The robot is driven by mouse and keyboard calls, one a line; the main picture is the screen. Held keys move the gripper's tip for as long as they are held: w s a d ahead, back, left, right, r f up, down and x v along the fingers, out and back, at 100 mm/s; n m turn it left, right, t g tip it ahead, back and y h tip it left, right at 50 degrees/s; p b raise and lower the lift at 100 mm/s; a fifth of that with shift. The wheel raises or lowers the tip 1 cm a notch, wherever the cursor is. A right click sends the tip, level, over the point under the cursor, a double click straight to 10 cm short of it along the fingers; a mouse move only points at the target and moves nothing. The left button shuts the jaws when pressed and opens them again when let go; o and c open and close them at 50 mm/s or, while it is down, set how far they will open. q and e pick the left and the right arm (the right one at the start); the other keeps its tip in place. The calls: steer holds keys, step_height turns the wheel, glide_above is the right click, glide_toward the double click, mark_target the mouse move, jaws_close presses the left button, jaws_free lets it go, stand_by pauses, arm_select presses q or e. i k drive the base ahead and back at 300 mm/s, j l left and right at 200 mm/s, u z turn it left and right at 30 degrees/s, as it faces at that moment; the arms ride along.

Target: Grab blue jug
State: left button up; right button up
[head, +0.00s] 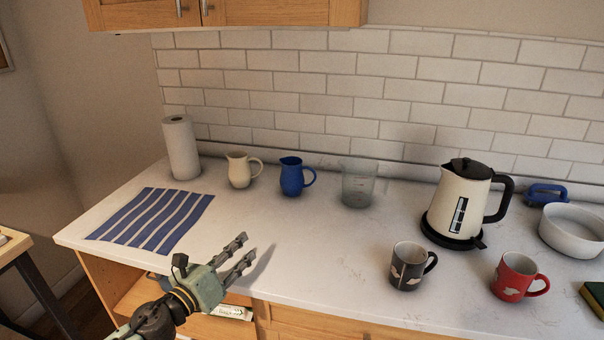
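The blue jug (292,179) stands upright near the back of the white countertop, its handle pointing right. A cream jug (239,171) stands just left of it. My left gripper (247,252) comes in from the lower left, over the front edge of the counter. Its two fingers are apart with nothing between them. It is in front of the blue jug and a little to its left, clear of it. My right gripper is not in view.
A paper towel roll (181,148) and striped cloth (151,220) are at left. A measuring cup (357,184) stands right of the jug. A kettle (462,201), dark mug (408,268), red mug (515,278) and white bowl (572,231) are further right. The counter before the jug is clear.

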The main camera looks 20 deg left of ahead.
mark_target(292, 180)
steer(key=i+l, duration=0.2)
steer(key=i, duration=0.3)
steer(key=i+l, duration=0.15)
steer(key=i, duration=0.4)
